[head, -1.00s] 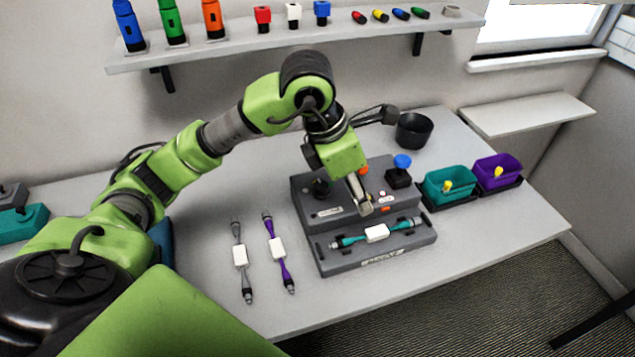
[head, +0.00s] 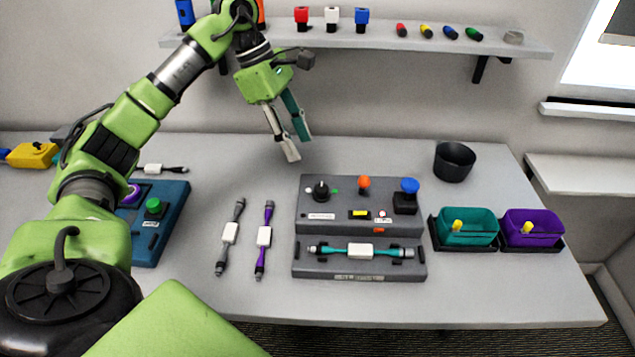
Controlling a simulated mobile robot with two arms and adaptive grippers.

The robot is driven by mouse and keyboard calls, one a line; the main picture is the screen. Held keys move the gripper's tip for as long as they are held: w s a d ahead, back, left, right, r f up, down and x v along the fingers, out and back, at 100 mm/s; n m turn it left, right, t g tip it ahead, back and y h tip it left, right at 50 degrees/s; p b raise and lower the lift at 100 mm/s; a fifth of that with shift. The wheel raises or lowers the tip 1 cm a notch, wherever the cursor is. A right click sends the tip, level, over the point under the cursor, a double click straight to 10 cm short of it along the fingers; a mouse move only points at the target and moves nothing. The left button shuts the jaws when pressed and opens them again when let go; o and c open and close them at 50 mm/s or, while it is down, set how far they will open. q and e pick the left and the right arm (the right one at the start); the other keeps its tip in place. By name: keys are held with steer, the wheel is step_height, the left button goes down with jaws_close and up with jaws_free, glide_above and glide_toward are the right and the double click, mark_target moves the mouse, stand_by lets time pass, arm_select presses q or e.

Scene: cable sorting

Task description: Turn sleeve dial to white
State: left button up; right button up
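The grey station (head: 340,228) stands mid-table. Its black dial (head: 321,190) is on the upper left of the panel, with a pale mark to its left and a green mark to its right. Which way the dial points is too small to tell. A teal cable (head: 335,251) with a white sleeve (head: 360,251) lies in the station's front cradle. My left gripper (head: 298,147) is raised behind and above the station's left part, fingers apart, empty, clear of the dial. My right gripper is not in view.
The station also has an orange knob (head: 364,183) and a blue button (head: 409,185). A grey cable (head: 230,234) and a purple cable (head: 264,238) lie left. Teal (head: 468,227) and purple (head: 533,228) bins and a black cup (head: 454,162) are right. A shelf (head: 400,45) hangs behind.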

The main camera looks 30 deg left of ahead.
mark_target(320, 188)
arm_select(q)
steer(key=p+x, duration=0.1)
steer(key=x, duration=1)
steer(key=shift+s+p, duration=0.1)
steer(key=shift+p, duration=0.25)
steer(key=shift+d+f, duration=0.25)
steer(key=shift+f, duration=0.1)
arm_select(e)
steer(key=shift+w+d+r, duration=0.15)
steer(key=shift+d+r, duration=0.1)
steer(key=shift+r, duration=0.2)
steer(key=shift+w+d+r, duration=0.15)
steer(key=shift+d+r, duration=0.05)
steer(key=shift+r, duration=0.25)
arm_select(q)
steer(key=shift+c, duration=0.5)
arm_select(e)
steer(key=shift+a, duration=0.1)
arm_select(q)
steer(key=c, duration=1)
steer(key=shift+c, duration=0.2)
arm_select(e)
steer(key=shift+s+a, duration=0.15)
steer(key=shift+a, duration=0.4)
